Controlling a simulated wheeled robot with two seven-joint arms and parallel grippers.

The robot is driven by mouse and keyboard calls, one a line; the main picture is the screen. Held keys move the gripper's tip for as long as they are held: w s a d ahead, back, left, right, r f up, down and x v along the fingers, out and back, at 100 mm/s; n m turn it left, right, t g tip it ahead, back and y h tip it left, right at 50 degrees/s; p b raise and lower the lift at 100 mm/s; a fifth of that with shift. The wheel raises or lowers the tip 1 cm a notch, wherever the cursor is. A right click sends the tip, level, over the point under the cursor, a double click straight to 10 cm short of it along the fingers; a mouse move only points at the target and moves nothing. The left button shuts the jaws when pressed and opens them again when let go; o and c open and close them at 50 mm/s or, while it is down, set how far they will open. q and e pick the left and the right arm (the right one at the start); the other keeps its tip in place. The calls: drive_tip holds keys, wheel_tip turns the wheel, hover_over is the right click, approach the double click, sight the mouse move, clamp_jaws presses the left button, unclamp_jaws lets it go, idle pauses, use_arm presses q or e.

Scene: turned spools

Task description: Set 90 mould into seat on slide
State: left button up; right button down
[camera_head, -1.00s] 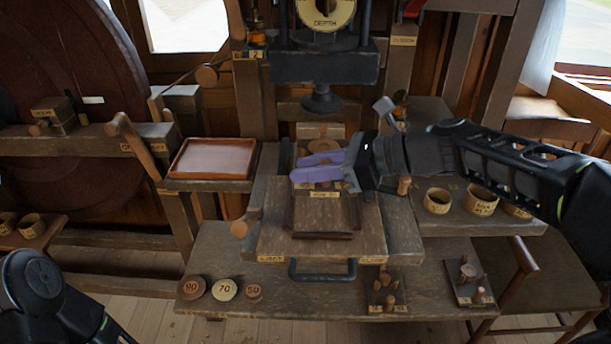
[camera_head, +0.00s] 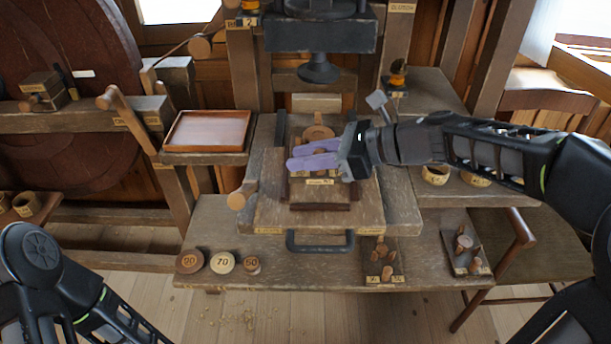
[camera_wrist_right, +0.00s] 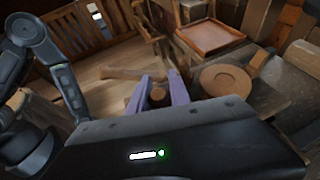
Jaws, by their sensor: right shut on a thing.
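My right gripper (camera_head: 314,156) has its purple fingers over the slide (camera_head: 262,212), below the press. It is shut on a small brown round piece (camera_wrist_right: 158,94), seen between the fingers in the right wrist view. No number shows on this piece, and its underside is hidden, so I cannot tell if it touches the seat. A round disc marked 90 (camera_head: 190,260) lies at the front left of the bench. Discs marked 70 (camera_head: 222,262) and 50 (camera_head: 252,265) lie beside it. My left arm shows at the lower left, its gripper out of view.
The black press foot (camera_head: 318,68) hangs behind my right gripper. A round wooden disc (camera_head: 318,132) lies just behind the fingers; it also shows in the wrist view (camera_wrist_right: 227,80). A shallow reddish tray (camera_head: 208,151) stands left. A black handle (camera_head: 320,246) fronts the slide.

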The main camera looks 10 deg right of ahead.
sight(311, 175)
wheel_tip(311, 175, down, 5)
drive_tip(key=c, duration=1.2)
unclamp_jaws()
drive_tip(key=shift+s+d+r, duration=0.2)
drive_tip(key=shift+d+r, duration=0.05)
drive_tip(key=shift+d, duration=0.25)
drive_tip(key=v, duration=1)
drive_tip(key=shift+s+d+r, duration=0.2)
drive_tip(key=shift+s+d, duration=0.05)
drive_tip(key=shift+s, duration=0.05)
